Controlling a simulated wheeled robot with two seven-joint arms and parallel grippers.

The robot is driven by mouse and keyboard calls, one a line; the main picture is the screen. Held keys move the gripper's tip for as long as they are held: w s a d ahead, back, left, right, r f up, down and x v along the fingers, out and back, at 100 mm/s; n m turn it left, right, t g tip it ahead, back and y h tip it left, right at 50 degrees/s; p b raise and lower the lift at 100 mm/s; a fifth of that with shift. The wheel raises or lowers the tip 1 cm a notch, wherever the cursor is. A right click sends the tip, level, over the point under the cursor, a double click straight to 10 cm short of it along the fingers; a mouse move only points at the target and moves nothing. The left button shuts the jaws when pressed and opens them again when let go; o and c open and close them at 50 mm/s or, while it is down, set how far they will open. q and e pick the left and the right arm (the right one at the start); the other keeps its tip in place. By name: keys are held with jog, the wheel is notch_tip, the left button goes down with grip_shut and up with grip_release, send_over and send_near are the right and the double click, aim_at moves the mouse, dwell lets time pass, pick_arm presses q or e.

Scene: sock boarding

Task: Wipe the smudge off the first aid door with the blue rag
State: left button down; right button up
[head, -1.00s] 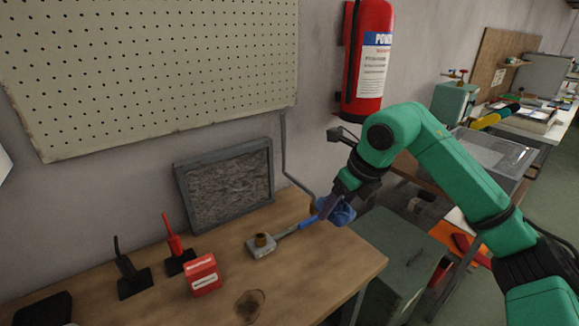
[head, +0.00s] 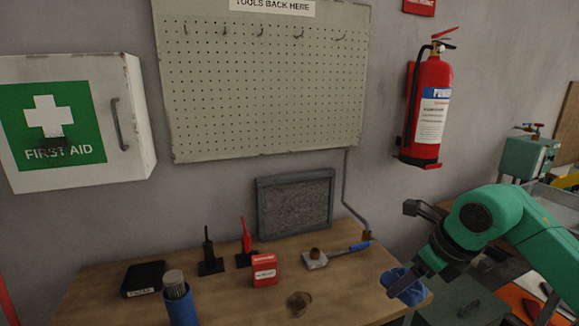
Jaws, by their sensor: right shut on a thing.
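The first aid cabinet (head: 130,170) hangs on the wall at the left, its white door shut, with a green panel, a white cross and a grey handle. A dark smudge (head: 55,144) lies on the door, below the cross and over the lettering. My right gripper (head: 416,277) is shut on the blue rag (head: 405,288), which bunches below its fingers at the bench's right end. The gripper and rag are far to the right of the cabinet. My left gripper is not in view.
The wooden bench (head: 220,302) holds a blue cylinder (head: 180,304), a black box (head: 143,277), a red box (head: 264,270), two upright tools and a blue-handled tool (head: 318,258). A framed filter (head: 295,204) leans on the wall. A pegboard (head: 265,90) and fire extinguisher (head: 432,110) hang above.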

jog(key=shift+w+a+f+n+g+y, duration=0.15)
jog(key=shift+w+f+n+g, duration=0.05)
jog(key=shift+f+n, duration=0.4)
jog(key=shift+w+a+f+n+g+y, duration=0.15)
jog(key=shift+f+n+g, duration=0.05)
jog(key=shift+f+n, duration=0.4)
jog(key=s+a+f+n+g+h, duration=0.1)
jog(key=s+f+n+g, duration=0.3)
jog(key=f+n, duration=0.4)
jog(key=s+a+f+n+g+h, duration=0.2)
jog(key=s+f+n, duration=0.4)
jog(key=n, duration=1.3)
notch_tip(320, 180, down, 3)
jog(key=shift+s+a+f+g, duration=0.1)
jog(key=shift+s+a+g, duration=0.25)
jog(key=shift+a+g, duration=0.7)
